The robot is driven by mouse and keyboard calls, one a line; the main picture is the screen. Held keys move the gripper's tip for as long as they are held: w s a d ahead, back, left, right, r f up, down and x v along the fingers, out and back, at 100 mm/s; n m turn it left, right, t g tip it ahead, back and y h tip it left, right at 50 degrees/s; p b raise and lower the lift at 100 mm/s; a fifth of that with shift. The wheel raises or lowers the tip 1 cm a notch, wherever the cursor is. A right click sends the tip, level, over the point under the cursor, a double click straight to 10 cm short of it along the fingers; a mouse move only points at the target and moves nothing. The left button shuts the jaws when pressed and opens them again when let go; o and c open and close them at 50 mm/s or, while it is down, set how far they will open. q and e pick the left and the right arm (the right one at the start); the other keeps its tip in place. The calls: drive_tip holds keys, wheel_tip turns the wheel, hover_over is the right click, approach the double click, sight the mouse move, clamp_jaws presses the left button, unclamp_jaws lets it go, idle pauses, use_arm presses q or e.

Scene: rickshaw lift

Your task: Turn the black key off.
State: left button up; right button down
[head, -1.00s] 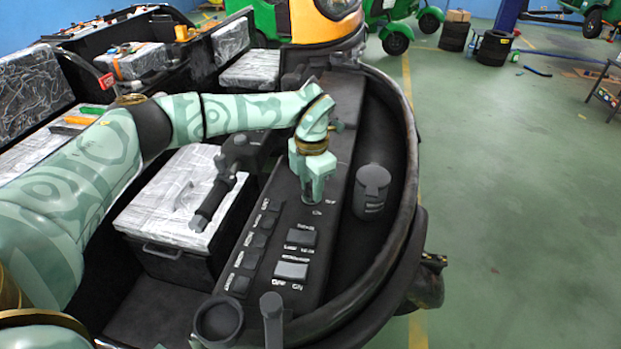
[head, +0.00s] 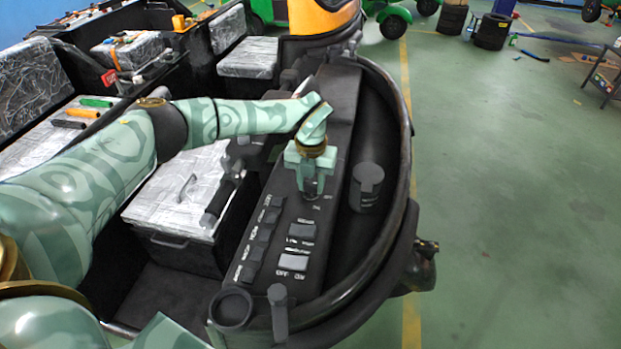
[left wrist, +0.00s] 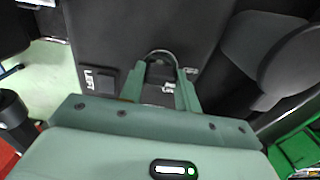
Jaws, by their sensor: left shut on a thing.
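My left gripper (head: 311,190) points down onto the black dashboard panel, close to small white lettering. In the left wrist view its two green fingers (left wrist: 161,88) are shut on the black key (left wrist: 160,73). Only a small dark part of the key shows between the fingers. A curved metal-looking rim shows just beyond the fingertips. In the head view the fingers hide the key, and I cannot read its angle there. My right gripper is not in view.
Rocker switches (head: 294,262) and a row of dark buttons (head: 262,236) lie on the panel nearer me. A black lidded cup (head: 367,187) stands right of the panel. A wrapped white-topped box (head: 178,205) is on the left. Open green floor lies at right.

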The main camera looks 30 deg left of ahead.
sight(311, 182)
use_arm(q)
drive_tip(key=shift+w+r, duration=0.1)
idle(0.4)
drive_tip(key=o, duration=1)
wheel_tip(311, 182, up, 16)
drive_tip(key=shift+r+p, duration=0.15)
drive_tip(key=shift+p, duration=0.2)
